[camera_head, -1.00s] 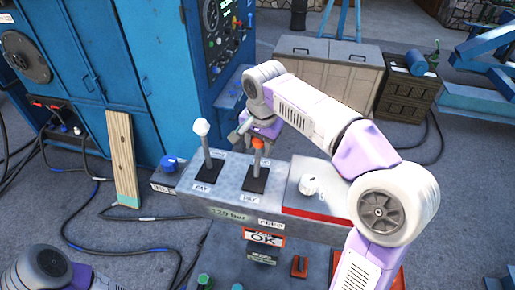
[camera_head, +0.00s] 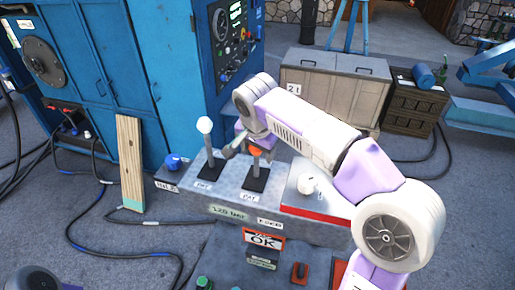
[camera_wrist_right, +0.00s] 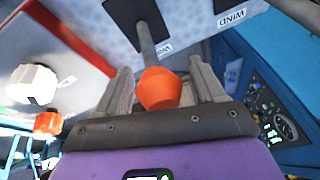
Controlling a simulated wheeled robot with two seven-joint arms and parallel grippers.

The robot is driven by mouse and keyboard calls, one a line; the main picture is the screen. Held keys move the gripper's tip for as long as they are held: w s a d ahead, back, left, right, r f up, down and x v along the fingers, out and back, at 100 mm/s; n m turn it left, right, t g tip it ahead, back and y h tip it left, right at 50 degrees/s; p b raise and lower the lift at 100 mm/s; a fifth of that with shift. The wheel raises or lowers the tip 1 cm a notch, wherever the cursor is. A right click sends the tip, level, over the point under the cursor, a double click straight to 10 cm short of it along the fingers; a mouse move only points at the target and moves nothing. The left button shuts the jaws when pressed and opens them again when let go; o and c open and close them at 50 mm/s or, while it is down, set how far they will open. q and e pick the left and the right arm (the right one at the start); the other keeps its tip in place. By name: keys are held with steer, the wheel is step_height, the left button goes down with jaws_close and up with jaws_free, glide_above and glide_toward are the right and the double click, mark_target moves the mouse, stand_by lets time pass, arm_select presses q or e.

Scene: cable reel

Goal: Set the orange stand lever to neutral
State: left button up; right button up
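The orange-knobbed stand lever (camera_head: 255,151) rises from a dark slot plate on the grey control console (camera_head: 235,212). Its orange knob (camera_wrist_right: 160,89) and grey shaft show in the right wrist view. My right gripper (camera_head: 243,146) is at the top of this lever. Its two fingers (camera_wrist_right: 162,90) stand apart on either side of the knob, with a visible gap at each side. The knob hides part of the shaft, and the gripper partly covers the lever in the head view.
A white-knobbed lever (camera_head: 205,126) stands close to the left of my right gripper. A white rotary knob (camera_head: 308,185) sits on a red-edged box (camera_head: 320,207) to the right. A blue cabinet (camera_head: 130,70) stands behind, and a wooden plank (camera_head: 130,162) leans on it.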

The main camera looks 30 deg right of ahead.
steer(key=shift+a, duration=0.1)
steer(key=p+v, duration=0.1)
steer(key=v, duration=0.6)
steer(key=shift+r, duration=0.3)
